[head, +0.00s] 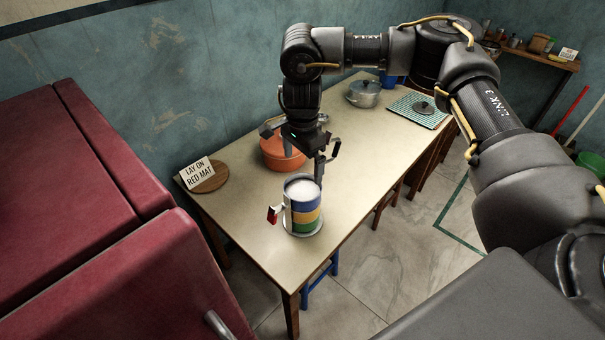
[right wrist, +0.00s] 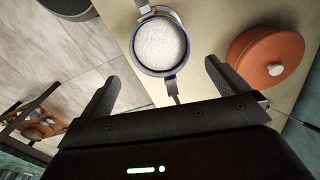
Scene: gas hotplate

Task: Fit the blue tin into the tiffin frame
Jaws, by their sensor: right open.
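The blue tin (head: 301,204) is at the top of a stack, above a yellow tin (head: 307,217) and a green tin (head: 308,228). Its round top shows white contents, also seen from above in the right wrist view (right wrist: 160,46). The tiffin frame (head: 287,218) stands around the stack on the table, with a red latch or grip (head: 273,214) at its left. Whether the blue tin is fully seated cannot be told. My right gripper (head: 304,158) is open and empty, just above and behind the stack. My left gripper is out of view.
An orange pot (head: 275,155) stands close behind the gripper. A round wooden board with a sign (head: 199,172) lies at the table's left end. The table's front right is clear.

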